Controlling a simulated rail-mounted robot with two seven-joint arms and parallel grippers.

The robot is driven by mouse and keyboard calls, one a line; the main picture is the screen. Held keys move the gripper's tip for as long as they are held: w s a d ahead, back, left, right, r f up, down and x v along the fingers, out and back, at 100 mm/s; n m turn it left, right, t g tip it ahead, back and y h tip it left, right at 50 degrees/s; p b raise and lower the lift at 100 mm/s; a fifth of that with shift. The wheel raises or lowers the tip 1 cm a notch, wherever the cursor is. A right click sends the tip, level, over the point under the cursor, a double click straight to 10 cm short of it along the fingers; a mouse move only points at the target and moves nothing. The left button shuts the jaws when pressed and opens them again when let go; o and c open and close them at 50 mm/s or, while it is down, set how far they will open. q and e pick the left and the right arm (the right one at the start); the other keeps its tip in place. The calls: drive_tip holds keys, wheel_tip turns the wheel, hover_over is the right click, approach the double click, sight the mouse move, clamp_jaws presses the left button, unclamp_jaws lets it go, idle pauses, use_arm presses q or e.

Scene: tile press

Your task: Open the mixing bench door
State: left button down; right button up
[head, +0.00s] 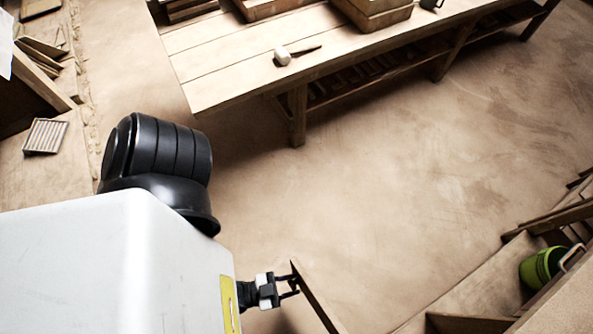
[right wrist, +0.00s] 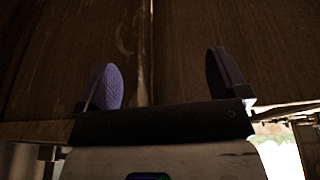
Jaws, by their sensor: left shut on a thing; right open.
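A thin wooden door panel (head: 315,298) stands on edge at the bottom centre of the head view, swung out over the floor. My left gripper (head: 294,287) is shut at its upper left end; the exact grip is too small to make out. The lower part of the panel is cut off by the frame. My right gripper (right wrist: 166,82) is seen only in the right wrist view. It is open, its two fingers apart and nothing visible between them, facing a dark wooden surface (right wrist: 185,40).
A long wooden table (head: 235,55) with a white-headed tool (head: 283,56) and wooden boxes stands at the back. Wooden furniture with a green bucket (head: 540,265) is at lower right. A ribbed board (head: 45,136) lies at left. The middle floor (head: 370,190) is clear.

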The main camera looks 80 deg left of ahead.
use_arm(q)
drive_tip(key=shift+s+d, duration=0.1)
drive_tip(key=c, duration=1.2)
unclamp_jaws()
drive_tip(key=o, duration=0.4)
drive_tip(key=shift+d, duration=0.15)
drive_tip(key=s, duration=1.3)
drive_tip(key=shift+s+p, duration=0.3)
drive_tip(key=shift+s, duration=0.1)
